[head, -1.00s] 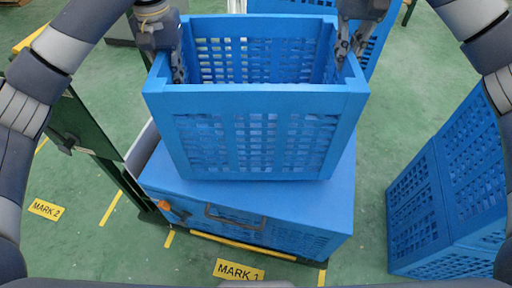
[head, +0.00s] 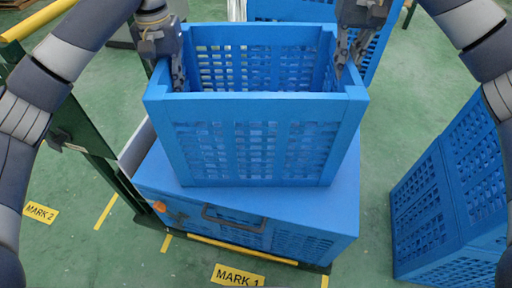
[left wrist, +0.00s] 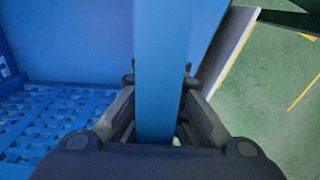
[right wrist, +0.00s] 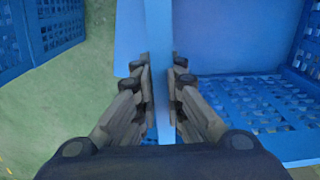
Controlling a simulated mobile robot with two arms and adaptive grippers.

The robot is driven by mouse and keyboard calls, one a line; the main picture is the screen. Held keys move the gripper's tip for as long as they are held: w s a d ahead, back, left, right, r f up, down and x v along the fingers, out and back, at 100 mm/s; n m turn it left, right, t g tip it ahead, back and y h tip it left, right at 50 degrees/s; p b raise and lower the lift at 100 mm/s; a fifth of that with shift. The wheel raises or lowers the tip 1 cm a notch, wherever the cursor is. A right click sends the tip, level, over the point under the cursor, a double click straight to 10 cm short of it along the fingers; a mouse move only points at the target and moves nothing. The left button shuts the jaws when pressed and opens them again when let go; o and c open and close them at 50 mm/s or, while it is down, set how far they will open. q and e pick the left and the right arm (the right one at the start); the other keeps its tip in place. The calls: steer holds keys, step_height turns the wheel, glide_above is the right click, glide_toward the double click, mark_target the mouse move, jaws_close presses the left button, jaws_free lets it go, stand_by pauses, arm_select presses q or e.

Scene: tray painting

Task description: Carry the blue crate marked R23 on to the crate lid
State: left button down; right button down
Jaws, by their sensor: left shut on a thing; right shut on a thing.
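The blue crate (head: 252,138) is open-topped, with slotted walls, and looks empty. No R23 mark can be read on it. It is upright over the flat blue crate lid (head: 345,190), on top of a closed blue crate (head: 290,240); I cannot tell whether it touches the lid. My left gripper (head: 178,75) is shut on its left wall, which also shows in the left wrist view (left wrist: 157,75). My right gripper (head: 345,55) is shut on its right wall, which shows between the fingers in the right wrist view (right wrist: 160,60).
More blue slotted crates stand on the green floor at the right (head: 450,200) and behind (head: 375,40). A dark green frame with a yellow bar (head: 40,18) stands at the left. Floor signs read MARK 1 (head: 238,275) and MARK 2 (head: 40,212).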

arm_select(q)
steer(key=c, duration=1.7)
jaws_free()
steer(key=shift+a, duration=0.15)
arm_select(e)
steer(key=c, duration=1.7)
jaws_free()
steer(key=shift+d, duration=0.1)
arm_select(q)
step_height(320, 180, up, 12)
arm_select(e)
step_height(320, 180, up, 12)
steer(key=shift+r, duration=0.1)
